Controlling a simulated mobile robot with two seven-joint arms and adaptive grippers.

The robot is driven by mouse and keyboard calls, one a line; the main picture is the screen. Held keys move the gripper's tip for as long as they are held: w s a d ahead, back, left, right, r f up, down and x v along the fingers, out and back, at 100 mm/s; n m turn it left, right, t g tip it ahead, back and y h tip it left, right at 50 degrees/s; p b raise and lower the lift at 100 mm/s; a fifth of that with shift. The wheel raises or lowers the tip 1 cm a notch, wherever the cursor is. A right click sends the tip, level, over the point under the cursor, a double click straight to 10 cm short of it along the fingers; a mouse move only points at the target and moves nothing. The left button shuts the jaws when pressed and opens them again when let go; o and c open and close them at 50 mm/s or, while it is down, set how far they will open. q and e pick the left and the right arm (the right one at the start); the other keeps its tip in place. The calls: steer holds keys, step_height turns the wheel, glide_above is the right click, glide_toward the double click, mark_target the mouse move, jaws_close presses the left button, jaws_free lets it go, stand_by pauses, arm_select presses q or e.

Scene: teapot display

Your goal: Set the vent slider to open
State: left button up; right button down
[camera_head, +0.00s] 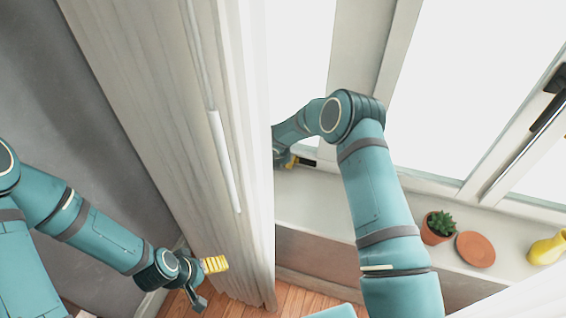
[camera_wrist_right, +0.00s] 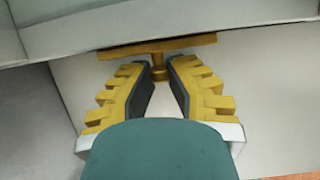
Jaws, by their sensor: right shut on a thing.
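The vent slider shows in the right wrist view as a brass knob (camera_wrist_right: 158,73) on a short stem, joined to a flat brass bar (camera_wrist_right: 135,50) along the pale sill. My right gripper (camera_wrist_right: 161,68) has its fingertips on both sides of the knob and is shut on it. In the head view my right gripper (camera_head: 289,162) is small, at the far left end of the windowsill beside a dark slot (camera_head: 308,162). The curtain edge partly hides it there. My left gripper (camera_head: 215,265) is low at the left, in front of the curtain's lower part, away from the vent; its opening is unclear.
A pale curtain (camera_head: 150,110) hangs left of the window. On the sill (camera_head: 335,205) stand a potted succulent (camera_head: 437,228), a terracotta saucer (camera_head: 475,249) and a yellow vase (camera_head: 548,248). A dark window handle (camera_head: 550,95) is at the right. Wooden floor lies below.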

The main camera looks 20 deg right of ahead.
steer(key=s+d, duration=0.2)
steer(key=d, duration=0.1)
steer(key=s+d+b, duration=0.1)
steer(key=s+d, duration=0.1)
steer(key=shift+d+f, duration=0.1)
steer(key=shift+f, duration=0.15)
steer(key=c, duration=0.9)
jaws_free()
steer(key=shift+d, duration=0.1)
steer(key=shift+o, duration=0.2)
steer(key=shift+r, duration=0.1)
steer(key=shift+w+r, duration=0.1)
steer(key=shift+r, duration=0.3)
steer(key=v, duration=1.1)
